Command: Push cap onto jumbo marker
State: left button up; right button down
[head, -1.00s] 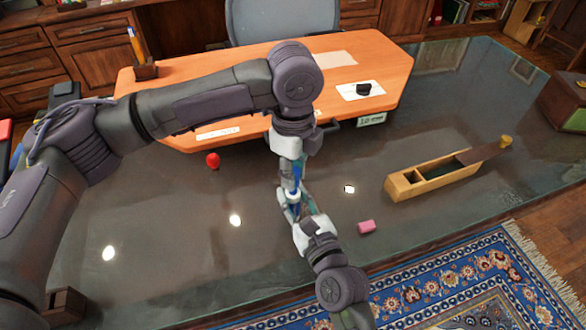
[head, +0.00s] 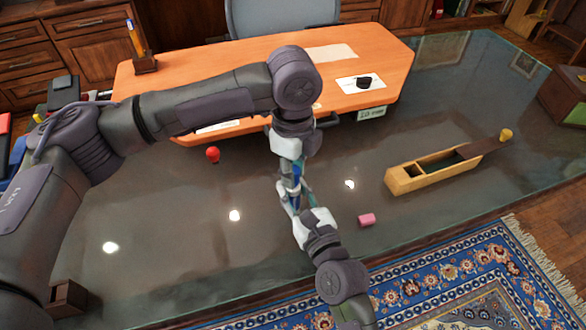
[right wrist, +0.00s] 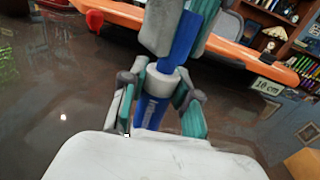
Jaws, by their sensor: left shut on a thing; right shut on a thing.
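The blue jumbo marker (right wrist: 151,112) stands roughly upright, tilted in the right wrist view, with a white collar (right wrist: 163,82) at its upper end. My right gripper (right wrist: 160,105) is shut on its body from below. The blue cap (right wrist: 180,40) is above the collar, in line with the marker. My left gripper (head: 289,170) points down from above, shut on the cap. The cap's lower end appears to meet the collar; whether it is fully seated I cannot tell. My right gripper also shows in the head view (head: 292,200), partly overlapping the marker.
Both grippers are above the dark glossy tabletop (head: 180,260). A red object (head: 213,154), a pink block (head: 367,220) and an open wooden pencil box (head: 432,178) lie around them. The orange raised desk (head: 210,85) is behind. The tabletop between these is mostly clear.

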pick_arm(q)
jog(key=shift+f, duration=0.7)
jog(key=o, duration=0.8)
jog(key=shift+o, duration=0.2)
jog(key=shift+r, duration=0.1)
pick_arm(e)
jog(key=c, duration=0.8)
grip_release()
pick_arm(q)
notch_tip(320, 180, up, 12)
pick_arm(e)
jog(key=shift+o, duration=0.2)
jog(key=shift+s, duration=0.1)
jog(key=v, duration=1.2)
